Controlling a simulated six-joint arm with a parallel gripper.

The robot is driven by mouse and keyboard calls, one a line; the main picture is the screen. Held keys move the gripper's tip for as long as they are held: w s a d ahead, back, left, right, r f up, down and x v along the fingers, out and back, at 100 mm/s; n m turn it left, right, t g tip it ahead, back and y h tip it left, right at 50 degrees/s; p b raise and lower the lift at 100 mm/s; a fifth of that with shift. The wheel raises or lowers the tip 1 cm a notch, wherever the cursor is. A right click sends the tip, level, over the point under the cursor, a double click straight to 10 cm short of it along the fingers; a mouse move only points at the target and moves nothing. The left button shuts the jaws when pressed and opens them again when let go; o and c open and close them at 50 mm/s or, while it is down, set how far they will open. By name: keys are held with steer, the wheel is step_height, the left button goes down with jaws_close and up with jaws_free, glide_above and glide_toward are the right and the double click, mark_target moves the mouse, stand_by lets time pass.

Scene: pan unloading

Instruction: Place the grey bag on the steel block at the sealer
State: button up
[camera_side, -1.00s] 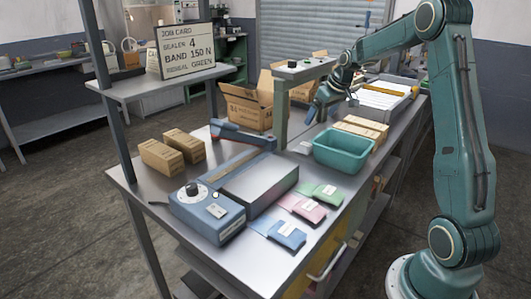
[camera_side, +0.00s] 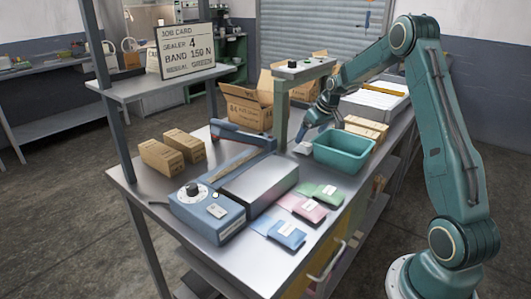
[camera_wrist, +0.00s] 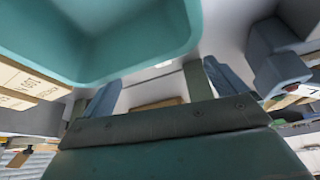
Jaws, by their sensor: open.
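A small pale grey bag (camera_side: 303,148) lies flat on the steel table beside the teal tray. My gripper (camera_side: 304,136) is low above it with its fingers pointing down. In the wrist view my gripper (camera_wrist: 163,82) is open; I cannot tell there whether the bag is between its fingers. The blue sealer (camera_side: 207,212) has a black dial and a raised blue and red sealing arm. The flat silver steel block (camera_side: 260,182) lies along its right side, with nothing on top.
The teal tray (camera_side: 319,152) is just right of my gripper and looms large in the wrist view (camera_wrist: 110,70). A green post (camera_side: 281,112) with a button panel stands close left. Green, pink and blue packets (camera_side: 287,234) lie in front. Brown boxes (camera_side: 160,157) stand left.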

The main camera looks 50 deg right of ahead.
mark_target(304, 144)
steer(key=shift+x, duration=2.6)
steer(key=c, duration=1.3)
steer(key=shift+o, duration=0.2)
steer(key=shift+r, duration=0.15)
step_height(304, 144, up, 20)
steer(key=shift+f, duration=0.1)
steer(key=shift+a, duration=0.1)
